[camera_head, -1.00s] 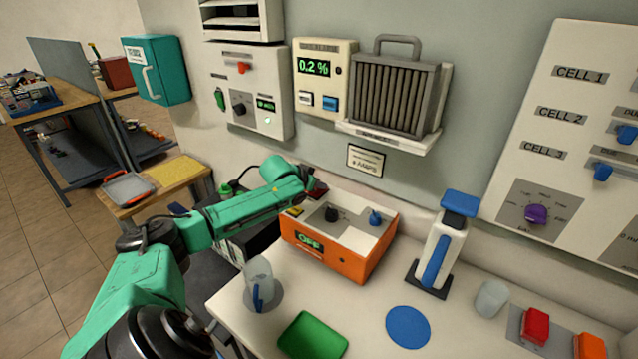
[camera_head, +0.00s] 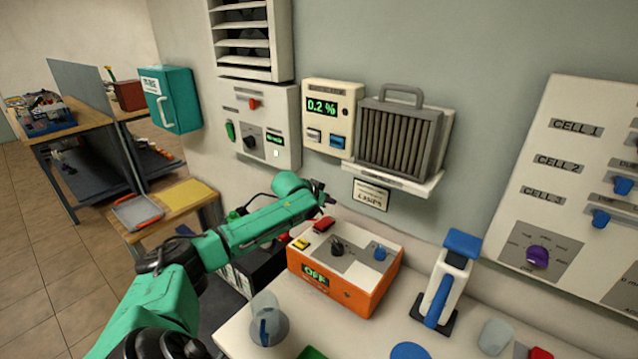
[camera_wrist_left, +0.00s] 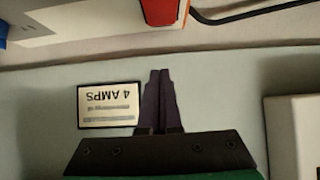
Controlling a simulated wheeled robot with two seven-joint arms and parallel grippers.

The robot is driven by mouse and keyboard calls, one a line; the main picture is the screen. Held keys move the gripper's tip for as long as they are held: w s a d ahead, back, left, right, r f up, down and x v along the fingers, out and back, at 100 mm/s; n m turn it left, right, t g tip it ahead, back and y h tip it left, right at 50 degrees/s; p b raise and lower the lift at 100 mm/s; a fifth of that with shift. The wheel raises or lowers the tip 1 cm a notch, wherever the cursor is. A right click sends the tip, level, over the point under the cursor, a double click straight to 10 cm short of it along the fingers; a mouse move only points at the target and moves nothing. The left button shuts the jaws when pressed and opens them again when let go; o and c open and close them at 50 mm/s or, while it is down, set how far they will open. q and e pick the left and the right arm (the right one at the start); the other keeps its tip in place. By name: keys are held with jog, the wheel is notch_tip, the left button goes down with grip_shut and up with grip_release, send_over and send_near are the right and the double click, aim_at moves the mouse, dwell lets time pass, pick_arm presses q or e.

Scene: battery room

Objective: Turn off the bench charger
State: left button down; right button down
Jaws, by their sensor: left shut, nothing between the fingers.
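The bench charger (camera_head: 336,296) is an orange box with a grey and white top on the white bench. Its front display reads OFF. On its top are a red switch (camera_head: 323,225), a yellow button (camera_head: 301,243), a black knob (camera_head: 337,248) and a blue toggle (camera_head: 380,253). My left gripper (camera_head: 332,200) is shut and empty, just above and behind the red switch, apart from it. In the left wrist view its closed fingers (camera_wrist_left: 160,98) point toward the wall beside the 4 AMPS label (camera_wrist_left: 109,105), with part of the charger at the top edge. My right gripper is not in view.
A clear jug (camera_head: 265,320) stands left of the charger and a blue-and-white stand (camera_head: 447,280) to its right. A gas alarm (camera_head: 330,118) and a grey finned unit (camera_head: 400,130) are on the wall above. A cell panel (camera_head: 570,190) is at right.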

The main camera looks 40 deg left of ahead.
pick_arm(q)
jog(key=w+r+b+v, duration=0.1)
jog(key=b+v, duration=0.4)
jog(key=v, duration=0.3)
jog(key=shift+s+r, duration=0.3)
jog(key=shift+r, duration=0.1)
jog(key=shift+f, duration=0.1)
